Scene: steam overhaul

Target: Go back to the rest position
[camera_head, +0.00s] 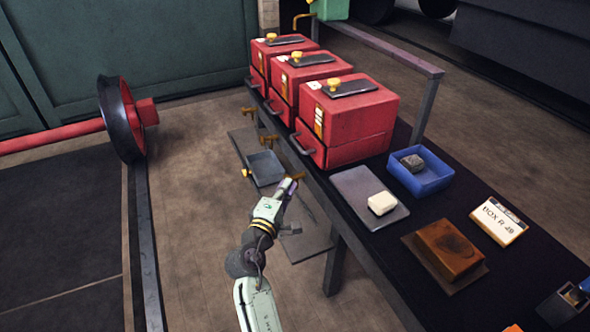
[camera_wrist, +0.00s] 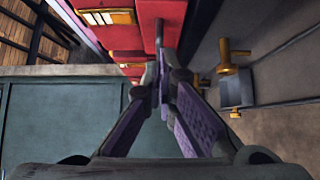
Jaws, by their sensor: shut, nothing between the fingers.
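My gripper (camera_head: 290,186) is in front of the near edge of the dark bench, below the red boxes. In the wrist view my gripper (camera_wrist: 162,80) has its purple-padded fingers together with nothing between them. Ahead of the fingertips there, a red box (camera_wrist: 122,40) and its dark handle appear. I cannot tell from this angle whether the fingertips touch the handle.
Three red boxes (camera_head: 345,125) with brass knobs stand on the bench (camera_head: 380,245). A blue tray (camera_head: 421,184) holds a grey block. A white block (camera_head: 382,203) lies on a grey plate, a brown block (camera_head: 447,248) on a brown one. Brass taps (camera_wrist: 227,62) project from the bench's side.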

